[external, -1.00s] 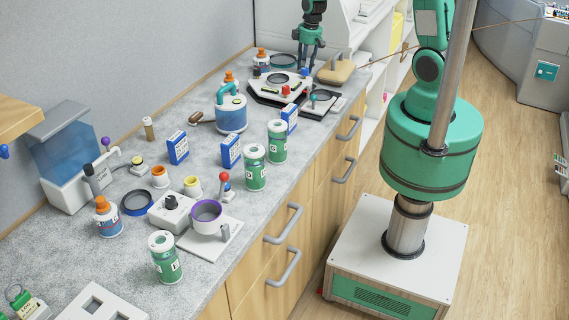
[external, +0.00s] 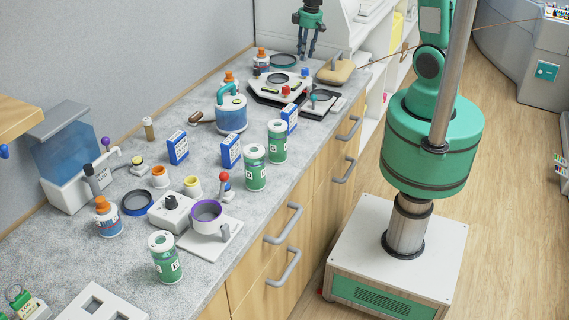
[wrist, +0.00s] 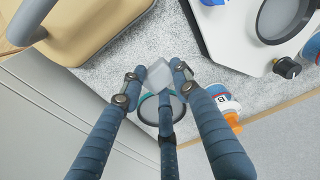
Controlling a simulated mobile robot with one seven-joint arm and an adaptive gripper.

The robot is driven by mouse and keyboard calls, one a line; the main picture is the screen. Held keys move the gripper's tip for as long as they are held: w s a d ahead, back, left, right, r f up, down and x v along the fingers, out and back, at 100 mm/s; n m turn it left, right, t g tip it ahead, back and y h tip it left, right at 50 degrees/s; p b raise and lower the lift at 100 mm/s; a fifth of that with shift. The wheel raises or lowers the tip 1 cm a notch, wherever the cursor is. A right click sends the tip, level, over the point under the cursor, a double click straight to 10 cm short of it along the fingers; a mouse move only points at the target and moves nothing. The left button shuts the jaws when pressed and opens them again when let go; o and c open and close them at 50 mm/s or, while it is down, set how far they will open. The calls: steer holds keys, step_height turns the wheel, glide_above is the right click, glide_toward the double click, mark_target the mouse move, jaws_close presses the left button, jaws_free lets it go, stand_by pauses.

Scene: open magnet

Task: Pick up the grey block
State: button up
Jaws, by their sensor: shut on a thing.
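The grey block (wrist: 159,74) is a small pale grey piece in the wrist view, held between the fingertips of my gripper (wrist: 155,84). The blue-grey fingers close around it from several sides. In the external view my gripper (external: 307,54) hangs above the far end of the counter, fingers pointing down. The block cannot be made out there.
A white-topped instrument (external: 276,87) stands nearer, and an orange-capped bottle (external: 262,58) to the left.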

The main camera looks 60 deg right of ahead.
steer(key=shift+r, duration=1.6)
